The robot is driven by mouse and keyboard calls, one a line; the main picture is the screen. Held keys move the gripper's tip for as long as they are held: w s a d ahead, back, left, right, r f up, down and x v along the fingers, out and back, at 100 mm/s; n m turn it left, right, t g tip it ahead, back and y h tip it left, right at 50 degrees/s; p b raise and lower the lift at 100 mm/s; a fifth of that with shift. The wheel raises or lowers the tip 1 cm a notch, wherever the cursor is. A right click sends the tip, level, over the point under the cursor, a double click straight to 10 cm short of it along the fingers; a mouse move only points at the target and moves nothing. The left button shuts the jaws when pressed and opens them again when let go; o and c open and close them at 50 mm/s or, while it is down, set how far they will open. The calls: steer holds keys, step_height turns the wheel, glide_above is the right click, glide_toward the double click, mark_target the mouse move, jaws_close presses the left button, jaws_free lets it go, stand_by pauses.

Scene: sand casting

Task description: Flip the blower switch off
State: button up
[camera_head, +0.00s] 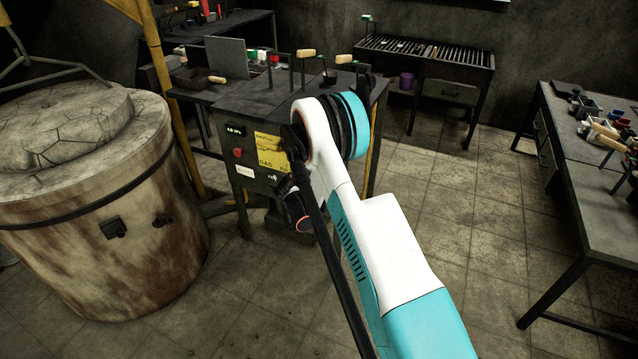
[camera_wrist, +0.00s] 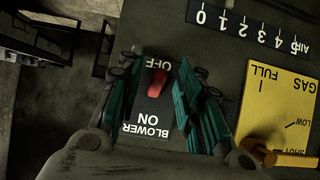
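The blower switch (camera_wrist: 157,83) is a small red lever on a dark plate (camera_wrist: 150,108) in the wrist view, where the lettering appears upside down. The lever lies nearer the word OFF at the top than the word ON at the bottom. I cannot tell for sure which way it is set. My gripper (camera_wrist: 156,72) is open, with one green-padded finger on each side of the switch and gaps visible between them and the lever. In the head view the control cabinet (camera_head: 243,177) stands behind my arm, which hides the switch.
A yellow gas dial plate (camera_wrist: 280,105) with a yellow handle (camera_wrist: 262,154) is close to the right finger in the wrist view. A numbered air scale (camera_wrist: 250,30) is above. A large round furnace (camera_head: 95,215) stands left of the cabinet; a dark workbench (camera_head: 600,190) stands right.

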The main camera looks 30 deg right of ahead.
steer(key=v, duration=1.2)
stand_by(0.3)
steer(key=s+a+r+n+y, duration=0.25)
steer(key=s+r, duration=0.45)
steer(key=r, duration=0.4)
steer(key=s+a+r+n+y, duration=0.2)
steer(key=s+a+r+n, duration=0.1)
steer(key=s+r, duration=0.55)
steer(key=s+a+r+n+y, duration=0.2)
steer(key=s+a+r, duration=0.1)
steer(key=s, duration=0.8)
steer(key=s+a+r+n+y, duration=0.2)
steer(key=s+a, duration=0.3)
steer(key=s, duration=0.5)
steer(key=shift+s+a+r+n, duration=0.35)
steer(key=shift+s+r+n, duration=0.05)
steer(key=shift+r+n, duration=0.05)
